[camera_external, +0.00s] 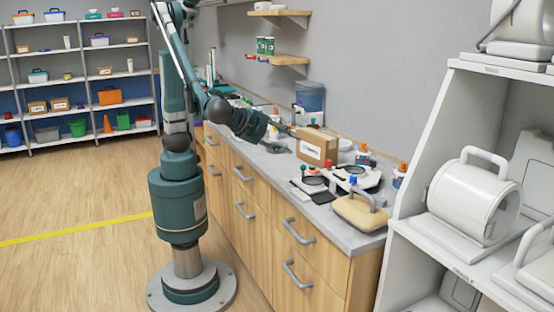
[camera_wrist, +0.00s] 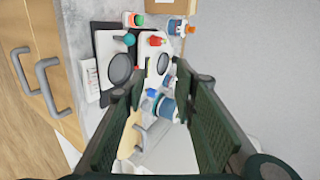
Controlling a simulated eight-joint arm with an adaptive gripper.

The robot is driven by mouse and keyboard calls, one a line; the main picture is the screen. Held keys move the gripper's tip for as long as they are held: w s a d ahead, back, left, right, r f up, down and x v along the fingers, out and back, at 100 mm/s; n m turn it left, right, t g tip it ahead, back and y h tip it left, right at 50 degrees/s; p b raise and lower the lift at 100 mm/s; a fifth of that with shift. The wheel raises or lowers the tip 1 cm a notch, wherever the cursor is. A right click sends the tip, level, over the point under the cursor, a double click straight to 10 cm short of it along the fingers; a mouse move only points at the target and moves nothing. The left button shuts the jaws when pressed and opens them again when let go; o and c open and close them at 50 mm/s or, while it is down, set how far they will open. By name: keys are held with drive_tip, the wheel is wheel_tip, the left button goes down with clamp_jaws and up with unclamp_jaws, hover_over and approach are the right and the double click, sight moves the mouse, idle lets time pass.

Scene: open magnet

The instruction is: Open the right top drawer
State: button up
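The right top drawer (camera_external: 279,215) is the upper wooden front at the right end of the cabinet. It appears shut, with a grey bar handle (camera_external: 298,231). My gripper (camera_external: 291,132) is above the counter near the cardboard box, well away from that handle. In the wrist view my gripper (camera_wrist: 163,82) has its two dark green fingers apart, with no object held between them. Two grey drawer handles show at the left there, a nearer one (camera_wrist: 50,90) and a farther one (camera_wrist: 18,66); I cannot tell for certain which drawers they belong to.
The grey counter (camera_external: 288,180) carries a cardboard box (camera_external: 316,148), bottles, dark round-topped tools and a tan block (camera_external: 358,213) with a grey handle. A white shelf unit (camera_external: 410,190) stands at the right. The floor before the drawers is clear apart from my base.

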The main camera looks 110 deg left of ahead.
drive_tip(key=d+m+t+y, duration=0.1)
drive_tip(key=d+t+y, duration=0.15)
drive_tip(key=d, duration=1.25)
approach(291, 231)
drive_tip(key=x, duration=0.3)
drive_tip(key=shift+a+f+t, duration=0.15)
drive_tip(key=shift+f+t, duration=0.1)
drive_tip(key=shift+b, duration=0.3)
drive_tip(key=shift+b+x, duration=0.9)
drive_tip(key=shift+x, duration=2.95)
drive_tip(key=shift+c, duration=0.7)
clamp_jaws()
